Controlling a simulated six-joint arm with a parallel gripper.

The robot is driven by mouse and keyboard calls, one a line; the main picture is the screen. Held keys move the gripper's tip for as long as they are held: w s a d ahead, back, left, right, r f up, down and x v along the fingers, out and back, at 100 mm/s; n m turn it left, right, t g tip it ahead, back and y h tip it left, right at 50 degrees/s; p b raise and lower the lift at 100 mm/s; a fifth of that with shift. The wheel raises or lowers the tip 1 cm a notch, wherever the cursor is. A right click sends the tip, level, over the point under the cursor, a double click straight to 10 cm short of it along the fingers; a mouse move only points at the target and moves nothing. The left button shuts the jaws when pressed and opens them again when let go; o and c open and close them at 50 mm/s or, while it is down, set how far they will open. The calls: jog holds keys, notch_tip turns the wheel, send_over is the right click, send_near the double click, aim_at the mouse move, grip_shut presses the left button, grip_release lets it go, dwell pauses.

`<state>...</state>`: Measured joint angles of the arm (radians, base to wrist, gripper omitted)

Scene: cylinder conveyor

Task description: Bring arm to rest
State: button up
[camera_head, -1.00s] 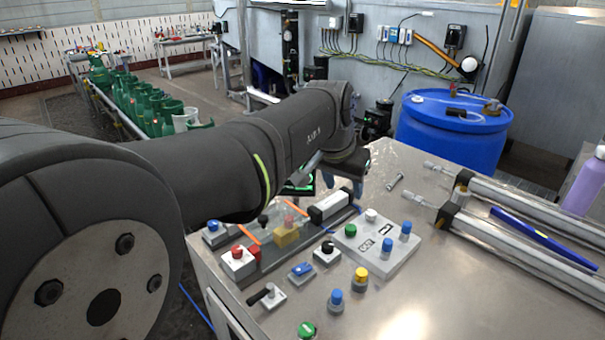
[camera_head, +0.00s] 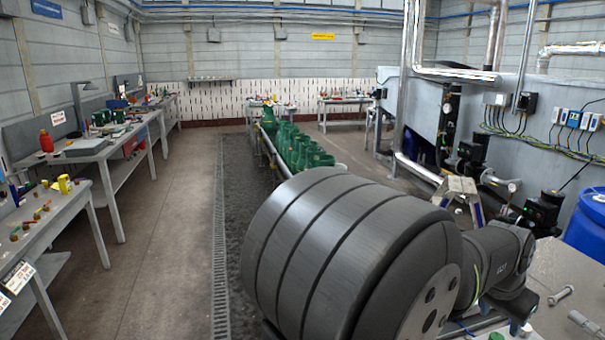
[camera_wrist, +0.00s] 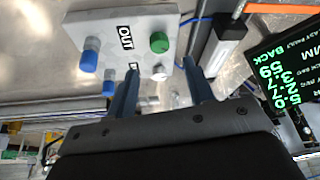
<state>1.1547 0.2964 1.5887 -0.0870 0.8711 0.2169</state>
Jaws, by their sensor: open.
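My gripper (camera_wrist: 160,65) shows in the wrist view with its two dark blue fingers spread apart. I see nothing held between them. Beyond the fingertips is a light grey panel (camera_wrist: 98,24) marked OUT, with blue knobs (camera_wrist: 91,45) and a green button (camera_wrist: 159,42). The gap between the fingers and the panel is hard to judge. In the camera_head view my folded arm reaches to the lower right, over the edge of the metal bench (camera_head: 575,262). The fingertips are hard to make out there.
A screen with green text (camera_wrist: 285,75) is right of the fingers in the wrist view. In the camera_head view, a blue drum (camera_head: 590,225) stands at the right edge. Green containers (camera_head: 300,150) line a conveyor behind my arm. Worktables (camera_head: 90,150) stand left, with open floor (camera_head: 165,240) between.

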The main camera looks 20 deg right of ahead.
jog(key=x, duration=0.7)
jog(key=shift+f, duration=0.2)
jog(key=v, duration=1.7)
send_near(498, 337)
jog(key=x, duration=0.8)
jog(key=shift+f, duration=0.25)
jog(key=shift+r+n, duration=0.1)
jog(key=shift+n, duration=0.3)
jog(key=shift+s+d+n+t+y, duration=0.1)
jog(key=shift+n+t+y, duration=0.25)
jog(key=shift+n, duration=0.8)
jog(key=shift+n+t+y, duration=0.15)
jog(key=shift+n+t, duration=0.3)
jog(key=shift+n, duration=0.7)
jog(key=v, duration=1.7)
jog(key=shift+s, duration=0.2)
